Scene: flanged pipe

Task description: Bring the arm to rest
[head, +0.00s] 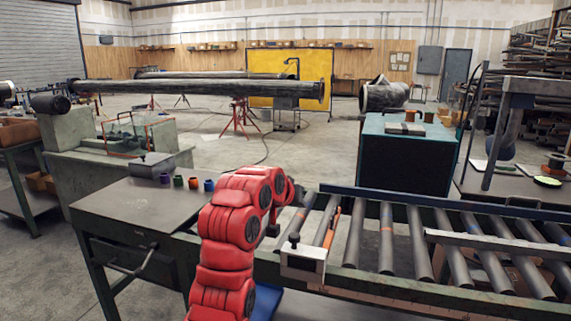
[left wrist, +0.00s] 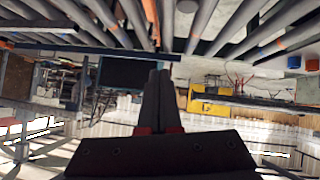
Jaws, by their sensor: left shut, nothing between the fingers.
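My left arm, red and jointed, rises from the bottom of the head view and bends over at its top, between the metal table and the roller conveyor. My left gripper (head: 299,195) is at the end of this arm, partly hidden by the red links, near the left end of the conveyor. In the left wrist view its two dark fingers (left wrist: 158,76) lie together, shut, with nothing between them. That view is upside down. The fingers point out toward the room, and no contact with anything shows. My right gripper is in neither view.
The roller conveyor (head: 387,240) runs along the right, with a small pale-faced block (head: 302,262) on its near rail. A dark metal table (head: 140,210) with small coloured cups (head: 193,183) is left of my arm. A teal cabinet (head: 405,158) stands behind; open floor lies beyond.

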